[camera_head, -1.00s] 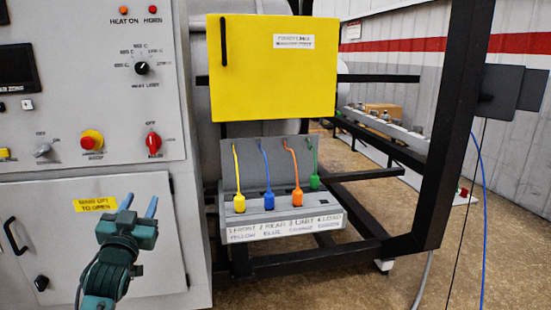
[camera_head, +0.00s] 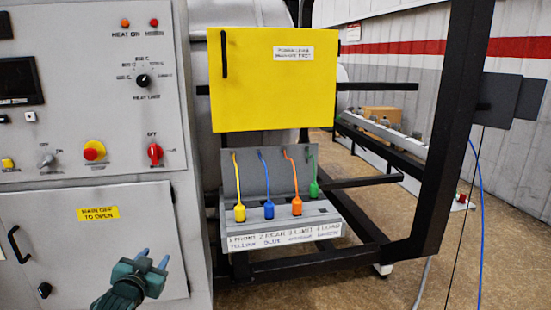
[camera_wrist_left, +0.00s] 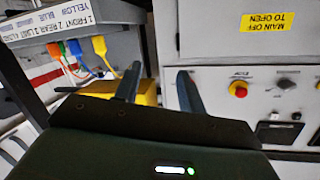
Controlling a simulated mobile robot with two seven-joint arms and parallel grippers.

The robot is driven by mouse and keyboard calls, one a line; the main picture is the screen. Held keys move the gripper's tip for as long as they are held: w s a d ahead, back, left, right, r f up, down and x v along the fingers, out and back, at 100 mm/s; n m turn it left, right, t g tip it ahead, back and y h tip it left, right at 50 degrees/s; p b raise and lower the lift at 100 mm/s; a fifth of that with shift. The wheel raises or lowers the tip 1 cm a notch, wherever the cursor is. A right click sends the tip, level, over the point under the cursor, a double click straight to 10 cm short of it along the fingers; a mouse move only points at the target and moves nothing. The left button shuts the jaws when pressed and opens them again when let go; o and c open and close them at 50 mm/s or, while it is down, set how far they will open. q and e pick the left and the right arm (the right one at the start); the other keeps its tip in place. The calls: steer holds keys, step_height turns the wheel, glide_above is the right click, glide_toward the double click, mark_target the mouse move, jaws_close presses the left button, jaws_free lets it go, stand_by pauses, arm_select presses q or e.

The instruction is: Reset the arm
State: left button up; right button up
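My left gripper (camera_head: 154,258) is low in the head view, in front of the grey cabinet door with the "MAIN OFF TO OPEN" label. Its two blue-grey fingers stand apart with nothing seen between them, and they point up and to the right. In the left wrist view the fingers of my left gripper (camera_wrist_left: 158,86) are also apart and empty, with the furnace panel and a yellow surface behind them. My right gripper is in neither view.
The control panel (camera_head: 95,95) with knobs and the cabinet door (camera_head: 80,240) are at the left. A yellow box (camera_head: 270,90) hangs above a grey connector block (camera_head: 290,222) with yellow, blue, orange and green plugs.

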arm_select(q)
steer(key=s+d+f+g+h, duration=0.1)
steer(key=s+d+f, duration=0.4)
steer(key=s+f, duration=0.25)
steer(key=s+d+f+g+h, duration=0.1)
steer(key=s+d+f+g, duration=0.1)
steer(key=s+d+f, duration=0.55)
steer(key=s+d+f+g+h, duration=0.1)
steer(key=s+d, duration=0.1)
steer(key=s, duration=0.7)
steer(key=s+d+g+h, duration=0.1)
steer(key=s, duration=0.9)
steer(key=shift+d+f, duration=0.35)
